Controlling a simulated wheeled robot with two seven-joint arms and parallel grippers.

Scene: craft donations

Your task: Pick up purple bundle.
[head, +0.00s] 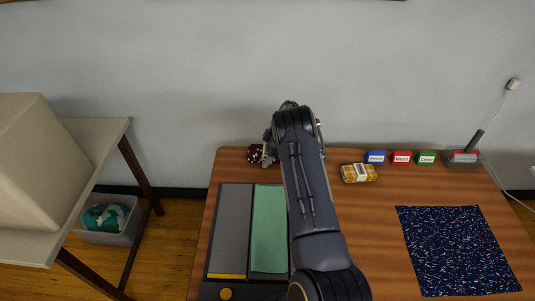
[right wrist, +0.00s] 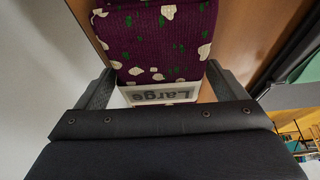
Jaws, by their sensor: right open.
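The purple bundle (head: 254,155) is dark purple fabric with white and green spots. It lies at the back left of the wooden table, partly hidden by my right arm in the head view. In the right wrist view the bundle (right wrist: 155,45) fills the upper middle, with a white "Large" label (right wrist: 160,92) on its near end. My right gripper (right wrist: 162,85) is open, with one finger on each side of the labelled end; I cannot tell whether they touch it. The right gripper (head: 268,150) is mostly hidden behind its arm in the head view. My left gripper is not in view.
A board with grey (head: 235,225) and green (head: 269,225) panels lies at the table's front left. A yellow bundle (head: 350,173) lies to the right. Blue (head: 376,157), red (head: 401,157) and green (head: 425,157) labels stand behind. A dark blue speckled mat (head: 455,250) lies at right.

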